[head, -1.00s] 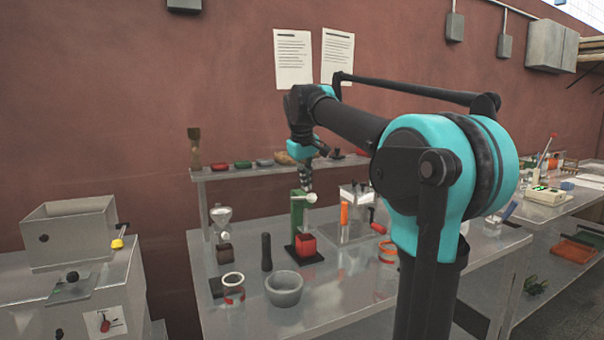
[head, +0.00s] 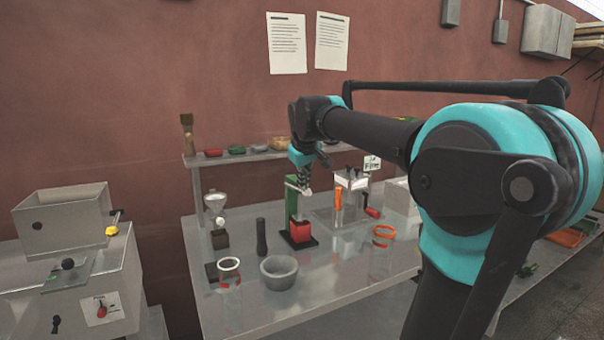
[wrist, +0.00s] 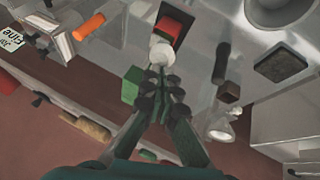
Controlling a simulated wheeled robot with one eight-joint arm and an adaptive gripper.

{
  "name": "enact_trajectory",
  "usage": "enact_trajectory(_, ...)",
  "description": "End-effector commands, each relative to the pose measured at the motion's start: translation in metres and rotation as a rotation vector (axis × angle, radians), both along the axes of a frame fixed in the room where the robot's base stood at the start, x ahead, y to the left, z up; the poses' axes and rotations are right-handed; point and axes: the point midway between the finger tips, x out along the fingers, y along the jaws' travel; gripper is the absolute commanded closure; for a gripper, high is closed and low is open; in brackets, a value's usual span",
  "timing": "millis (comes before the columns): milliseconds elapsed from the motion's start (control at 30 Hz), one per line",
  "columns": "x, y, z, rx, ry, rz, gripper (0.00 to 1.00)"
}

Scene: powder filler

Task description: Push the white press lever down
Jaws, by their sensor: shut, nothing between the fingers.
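The green press (head: 291,196) stands on a dark base on the metal table, with a red block (head: 300,232) at its foot. Its white lever (head: 305,192) sticks out to the right near the top and slopes down towards its round end. In the wrist view the white lever end (wrist: 162,52) lies just beyond my fingertips, with the red block (wrist: 168,27) behind it. My gripper (wrist: 160,72) is shut and empty, right at the lever; it appears to touch it. In the head view my gripper (head: 303,178) is above the lever and partly hides it.
A grey mortar (head: 279,273), a dark pestle (head: 262,237) and a glass funnel stand (head: 216,208) are left of and in front of the press. An orange cylinder (head: 338,199) is close on its right. A shelf (head: 240,157) with small bowls runs behind.

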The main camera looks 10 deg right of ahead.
Motion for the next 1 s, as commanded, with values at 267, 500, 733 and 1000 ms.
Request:
enact_trajectory(267,-0.011,-0.004,-0.045,0.075,-0.230,-0.002,1.00)
enact_trajectory(500,-0.011,-0.003,-0.076,0.128,-0.395,0.000,1.00)
enact_trajectory(733,-0.007,-0.002,-0.095,0.139,-0.430,0.001,1.00)
enact_trajectory(1000,-0.005,-0.002,-0.104,0.139,-0.430,0.001,1.00)
